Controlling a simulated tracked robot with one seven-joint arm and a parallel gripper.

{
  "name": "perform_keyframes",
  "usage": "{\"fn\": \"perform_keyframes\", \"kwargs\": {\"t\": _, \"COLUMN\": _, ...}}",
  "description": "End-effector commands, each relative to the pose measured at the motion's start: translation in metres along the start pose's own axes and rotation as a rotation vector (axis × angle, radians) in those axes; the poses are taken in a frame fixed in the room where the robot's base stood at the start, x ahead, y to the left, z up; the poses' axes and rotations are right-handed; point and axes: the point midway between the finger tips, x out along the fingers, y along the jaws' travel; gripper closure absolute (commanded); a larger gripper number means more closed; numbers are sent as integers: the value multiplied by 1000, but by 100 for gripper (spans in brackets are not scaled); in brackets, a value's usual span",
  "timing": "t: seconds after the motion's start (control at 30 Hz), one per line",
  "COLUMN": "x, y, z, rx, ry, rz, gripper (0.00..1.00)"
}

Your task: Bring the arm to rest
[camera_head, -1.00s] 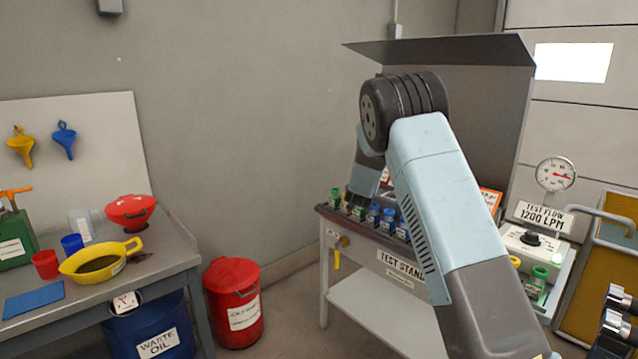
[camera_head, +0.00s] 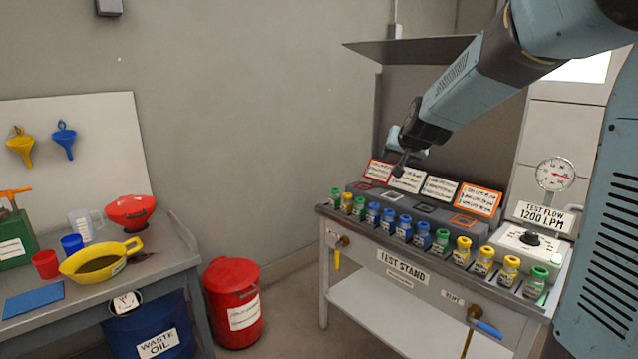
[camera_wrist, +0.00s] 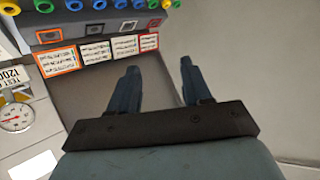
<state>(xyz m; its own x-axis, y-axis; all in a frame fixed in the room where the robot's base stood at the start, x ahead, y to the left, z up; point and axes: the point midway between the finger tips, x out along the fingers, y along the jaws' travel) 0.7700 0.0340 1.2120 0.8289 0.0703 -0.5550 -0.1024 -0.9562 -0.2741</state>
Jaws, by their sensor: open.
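My gripper (camera_wrist: 160,85) is open in the wrist view, its two dark blue fingers spread apart with nothing between them. In the head view my arm comes in from the upper right, and my gripper (camera_head: 399,165) hangs above the back of the test stand (camera_head: 362,250), in front of the sign cards. The fingers are small and partly unclear there. It appears clear of the row of capped bottles.
Green, blue and yellow capped bottles (camera_head: 422,235) line the test stand's front. Sign cards (camera_head: 478,199) stand behind them, and a flow gauge (camera_head: 556,174) is at right. A red bin (camera_head: 232,300) and a workbench (camera_head: 180,262) with funnels and cups are at left.

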Motion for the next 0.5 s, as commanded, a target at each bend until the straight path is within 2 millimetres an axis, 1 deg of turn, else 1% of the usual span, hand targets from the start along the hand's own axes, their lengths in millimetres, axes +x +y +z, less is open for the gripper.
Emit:
{"fn": "perform_keyframes", "kwargs": {"t": 0.03, "x": -19, "y": 3, "z": 5, "rx": -8, "ry": -18, "rz": -3, "gripper": 52}}
{"fn": "perform_keyframes", "kwargs": {"t": 0.1, "x": -42, "y": 6, "z": 16, "rx": -24, "ry": -53, "rz": -6, "gripper": 52}}
{"fn": "perform_keyframes", "kwargs": {"t": 0.27, "x": -94, "y": 14, "z": 45, "rx": -67, "ry": -131, "rz": -6, "gripper": 52}}
{"fn": "perform_keyframes", "kwargs": {"t": 0.3, "x": -107, "y": 16, "z": 53, "rx": -78, "ry": -150, "rz": -5, "gripper": 52}}
{"fn": "perform_keyframes", "kwargs": {"t": 0.37, "x": -126, "y": 20, "z": 65, "rx": -95, "ry": -179, "rz": -1, "gripper": 52}}
{"fn": "perform_keyframes", "kwargs": {"t": 0.5, "x": -168, "y": 31, "z": 97, "rx": -134, "ry": -245, "rz": 14, "gripper": 52}}
